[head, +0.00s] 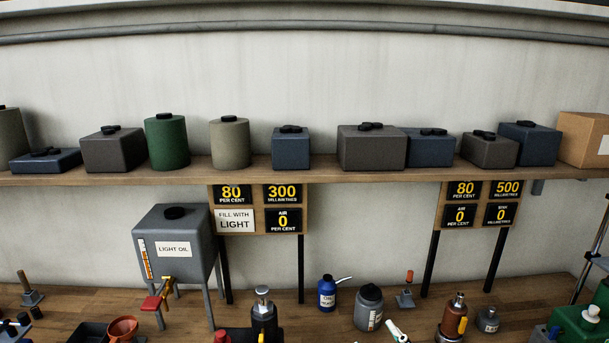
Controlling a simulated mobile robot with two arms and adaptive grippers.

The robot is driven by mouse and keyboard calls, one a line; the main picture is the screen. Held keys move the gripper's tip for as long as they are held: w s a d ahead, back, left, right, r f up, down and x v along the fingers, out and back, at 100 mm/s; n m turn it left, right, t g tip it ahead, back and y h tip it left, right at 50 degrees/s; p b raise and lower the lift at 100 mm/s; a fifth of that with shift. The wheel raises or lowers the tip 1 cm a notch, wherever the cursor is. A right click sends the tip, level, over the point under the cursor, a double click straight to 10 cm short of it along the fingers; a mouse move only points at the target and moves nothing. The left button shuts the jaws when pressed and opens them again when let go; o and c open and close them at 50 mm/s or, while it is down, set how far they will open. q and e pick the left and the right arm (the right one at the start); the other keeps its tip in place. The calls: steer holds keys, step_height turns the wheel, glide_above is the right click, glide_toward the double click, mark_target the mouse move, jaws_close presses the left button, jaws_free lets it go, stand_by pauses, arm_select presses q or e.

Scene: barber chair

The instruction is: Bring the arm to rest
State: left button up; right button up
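Neither of my grippers shows in the head view, and no part of my arms can be made out. Whether they are open or shut, and what they may hold, cannot be seen. The view faces a wooden workbench (190,296) against a pale wall, with a long wooden shelf (310,174) above it. A grey tank (172,231) labelled "LIGHT OIL" stands on legs at the left of the bench, with a red tap handle (151,302) at its front.
Grey, blue and green containers (166,143) and a cardboard box (583,138) line the shelf. Two sign boards (261,207) (480,206) stand on black posts. A blue oil can (327,294), a grey bottle (368,306), an orange funnel (123,328) and a green machine (580,325) crowd the bench front.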

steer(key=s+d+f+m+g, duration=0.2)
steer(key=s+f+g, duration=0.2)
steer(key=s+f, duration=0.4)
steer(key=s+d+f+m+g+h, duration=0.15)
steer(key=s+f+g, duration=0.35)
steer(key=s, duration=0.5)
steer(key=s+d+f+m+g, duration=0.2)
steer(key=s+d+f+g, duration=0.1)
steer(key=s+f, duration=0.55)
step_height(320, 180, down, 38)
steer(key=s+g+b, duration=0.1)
steer(key=b, duration=1.1)
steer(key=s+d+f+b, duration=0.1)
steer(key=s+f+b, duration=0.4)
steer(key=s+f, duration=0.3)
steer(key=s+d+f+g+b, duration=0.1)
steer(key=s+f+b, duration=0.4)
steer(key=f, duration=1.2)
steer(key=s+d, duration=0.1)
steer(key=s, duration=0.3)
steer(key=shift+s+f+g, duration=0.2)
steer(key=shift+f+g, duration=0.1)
